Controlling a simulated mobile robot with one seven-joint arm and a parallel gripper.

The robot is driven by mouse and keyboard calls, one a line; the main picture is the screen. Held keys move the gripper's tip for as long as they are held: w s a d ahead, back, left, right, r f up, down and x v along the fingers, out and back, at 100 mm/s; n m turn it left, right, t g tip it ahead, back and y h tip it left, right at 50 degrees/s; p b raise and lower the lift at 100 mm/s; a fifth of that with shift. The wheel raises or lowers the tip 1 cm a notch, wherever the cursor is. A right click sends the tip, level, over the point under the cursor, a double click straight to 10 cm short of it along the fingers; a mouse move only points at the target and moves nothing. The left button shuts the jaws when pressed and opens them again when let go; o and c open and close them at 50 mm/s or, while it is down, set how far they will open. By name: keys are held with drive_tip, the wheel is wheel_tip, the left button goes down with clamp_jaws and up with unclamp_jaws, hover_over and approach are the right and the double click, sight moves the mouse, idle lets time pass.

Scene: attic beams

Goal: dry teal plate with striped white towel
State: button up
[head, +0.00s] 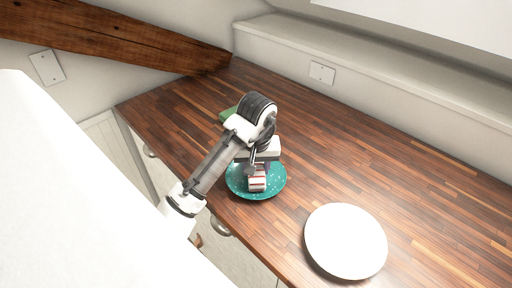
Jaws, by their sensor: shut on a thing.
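The teal plate (238,185) lies on the wooden counter near its front edge, speckled with small light spots. The white towel with red stripes (257,181) is a small folded bundle over the middle of the plate. My gripper (256,168) is above the plate, shut on the striped towel. The towel appears to touch the plate, though the exact contact cannot be told. My arm and wrist hide the plate's far side and part of the towel's top.
A white plate (346,241) lies to the right near the counter's front edge. A green thing (228,114), partly hidden, lies behind my wrist. The wooden counter (390,165) is clear at the right and back. A wooden beam (120,40) slopes at upper left.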

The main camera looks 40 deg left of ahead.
drive_tip(key=shift+d, duration=0.1)
idle(0.3)
drive_tip(key=shift+w+d+r+p, duration=0.1)
drive_tip(key=shift+w+d+p, duration=0.2)
drive_tip(key=shift+d+p, duration=0.2)
drive_tip(key=shift+w+d, duration=0.2)
drive_tip(key=shift+d, duration=0.05)
drive_tip(key=shift+s+a+p, duration=0.55)
drive_tip(key=shift+s+a, duration=0.8)
